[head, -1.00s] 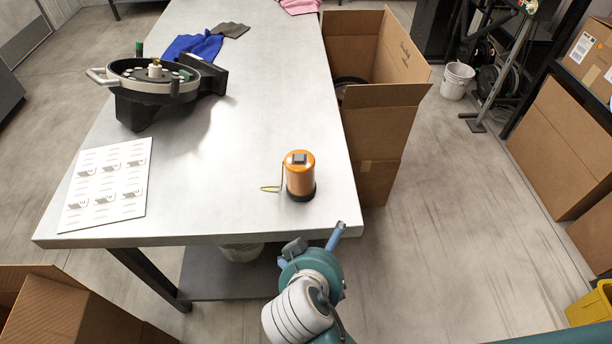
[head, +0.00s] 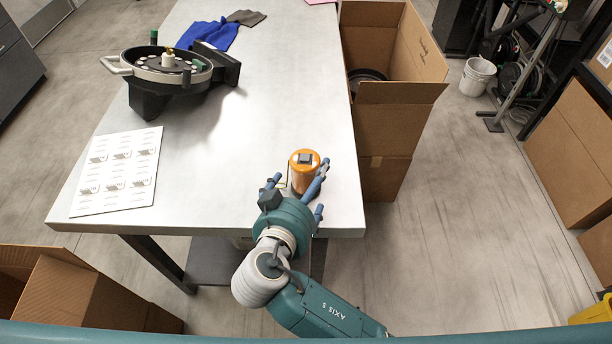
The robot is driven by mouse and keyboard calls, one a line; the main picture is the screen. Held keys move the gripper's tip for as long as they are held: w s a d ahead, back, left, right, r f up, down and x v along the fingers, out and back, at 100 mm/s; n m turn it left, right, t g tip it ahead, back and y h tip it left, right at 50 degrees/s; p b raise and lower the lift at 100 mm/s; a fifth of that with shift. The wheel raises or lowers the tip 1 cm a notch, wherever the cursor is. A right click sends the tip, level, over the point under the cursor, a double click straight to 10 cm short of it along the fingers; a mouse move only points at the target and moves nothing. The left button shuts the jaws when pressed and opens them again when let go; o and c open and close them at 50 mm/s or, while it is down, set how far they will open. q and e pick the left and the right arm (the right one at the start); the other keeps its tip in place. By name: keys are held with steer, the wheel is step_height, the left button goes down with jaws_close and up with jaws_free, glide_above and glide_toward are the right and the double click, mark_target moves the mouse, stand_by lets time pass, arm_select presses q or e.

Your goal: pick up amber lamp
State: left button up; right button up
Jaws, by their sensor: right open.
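The amber lamp (head: 304,167) is an orange cylinder with a small dark square on top. It stands upright near the front right corner of the metal table (head: 240,165). My right gripper (head: 294,186) reaches in from the front and is open, with blue fingertips on both sides of the lamp's lower part. The lamp's base is partly hidden behind the gripper. I cannot tell whether the fingers touch it. My left gripper is not in view.
A black seed meter (head: 168,72) stands at the back left of the table. A white sheet with small labelled parts (head: 118,172) lies at the left. Blue cloth (head: 210,36) lies behind. An open cardboard box (head: 385,125) stands against the table's right side.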

steer(key=shift+x, duration=1.45)
steer(key=shift+a, duration=0.1)
steer(key=c, duration=1.3)
steer(key=shift+r, duration=0.1)
